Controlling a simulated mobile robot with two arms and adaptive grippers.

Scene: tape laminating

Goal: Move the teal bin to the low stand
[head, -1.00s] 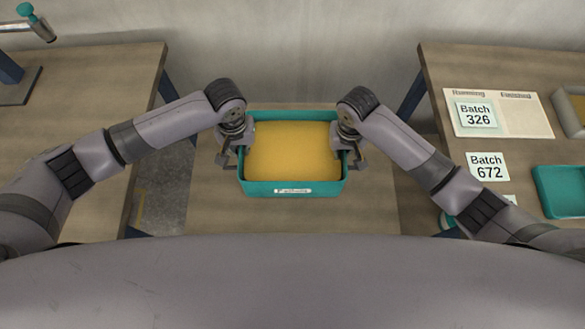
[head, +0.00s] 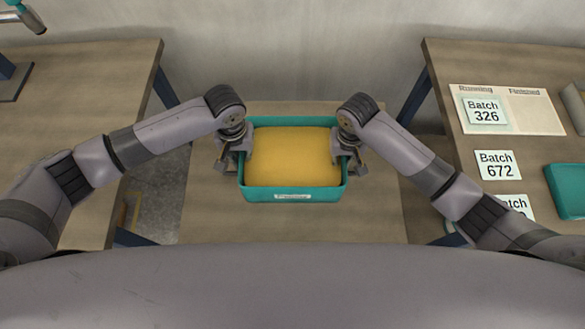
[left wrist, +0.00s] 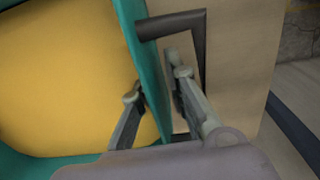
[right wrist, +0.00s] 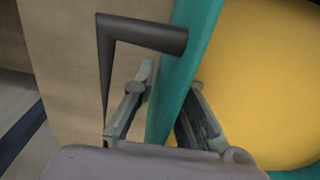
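The teal bin (head: 270,194), filled with a yellow mass (head: 293,155), is in the middle of the head view, level, over the low stand (head: 230,222). Whether its base touches the stand is hidden. My left gripper (head: 236,160) is at the bin's left wall; the left wrist view (left wrist: 156,86) shows one finger inside and one outside, closed about the wall. My right gripper (head: 350,160) holds the right wall the same way in the right wrist view (right wrist: 168,88). A dark bracket (left wrist: 170,24) sticks out from each side wall.
A wooden table (head: 90,90) stands on the left with a tool at its far corner. Another table (head: 445,70) on the right carries a white board (head: 530,112), batch cards (head: 497,165) and another teal container (head: 568,190). A wall is behind the stand.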

